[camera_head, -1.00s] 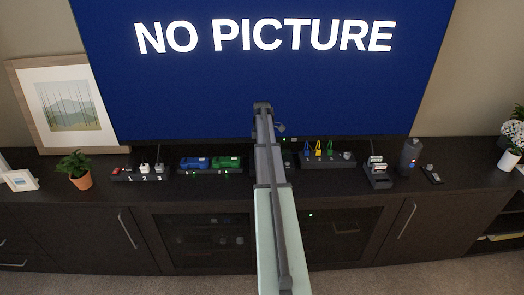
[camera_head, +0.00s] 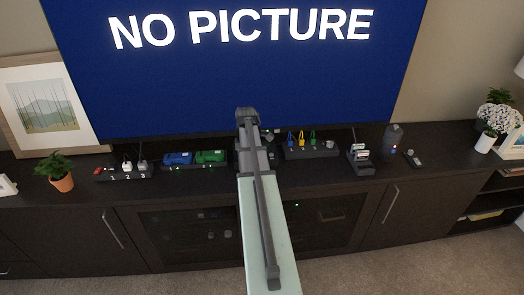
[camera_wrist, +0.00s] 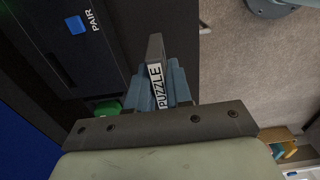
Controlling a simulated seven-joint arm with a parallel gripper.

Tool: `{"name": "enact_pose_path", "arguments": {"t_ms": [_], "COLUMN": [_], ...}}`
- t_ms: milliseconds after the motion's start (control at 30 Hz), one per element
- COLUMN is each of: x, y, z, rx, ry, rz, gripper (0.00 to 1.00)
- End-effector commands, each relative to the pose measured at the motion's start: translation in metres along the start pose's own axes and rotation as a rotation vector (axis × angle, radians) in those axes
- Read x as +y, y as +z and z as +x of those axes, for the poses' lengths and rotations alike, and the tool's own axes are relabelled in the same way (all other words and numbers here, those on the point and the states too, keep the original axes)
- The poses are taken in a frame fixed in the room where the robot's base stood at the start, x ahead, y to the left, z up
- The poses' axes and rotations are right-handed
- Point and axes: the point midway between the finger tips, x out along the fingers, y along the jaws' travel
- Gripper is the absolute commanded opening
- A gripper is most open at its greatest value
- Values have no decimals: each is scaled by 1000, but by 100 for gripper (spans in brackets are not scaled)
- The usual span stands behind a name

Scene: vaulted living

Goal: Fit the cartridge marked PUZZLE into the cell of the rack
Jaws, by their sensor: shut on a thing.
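The cartridge marked PUZZLE (camera_wrist: 155,72) is in my gripper (camera_wrist: 161,88) in the wrist view, its white label facing the camera between the fingers. My gripper is shut on it, and dark floor-side space and carpet show beyond it. In the head view my arm reaches over the middle of the dark cabinet, and the held cartridge cannot be made out there. A small dark rack (camera_head: 361,165) holding white-labelled pieces stands right of the arm in the head view. I cannot tell an empty cell in it.
The dark cabinet top (camera_head: 330,174) also bears a numbered 1-2-3 block (camera_head: 122,175), a tray with blue and green pieces (camera_head: 195,167), a block with coloured loops (camera_head: 312,153), a dark cylinder (camera_head: 392,140) and potted plants. A large screen (camera_head: 230,75) stands behind. A blue button marked PAIR (camera_wrist: 76,25) shows in the wrist view.

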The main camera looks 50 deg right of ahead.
Motion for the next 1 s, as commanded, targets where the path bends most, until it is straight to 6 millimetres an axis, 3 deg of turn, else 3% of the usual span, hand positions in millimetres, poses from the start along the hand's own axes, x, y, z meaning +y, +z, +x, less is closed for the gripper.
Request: {"name": "enact_pose_path", "arguments": {"t_ms": [33, 233, 367, 567, 1000], "x": [-8, -13, -13, -15, -22], "y": [0, 3, 20, 74, 218], "z": [0, 0, 0, -2, -13], "rx": [0, 0, 0, 0, -3], "ry": [0, 0, 0, 3, 19], "rz": [0, 5, 30, 111, 321], "gripper": [0, 0, 0, 0, 0]}}
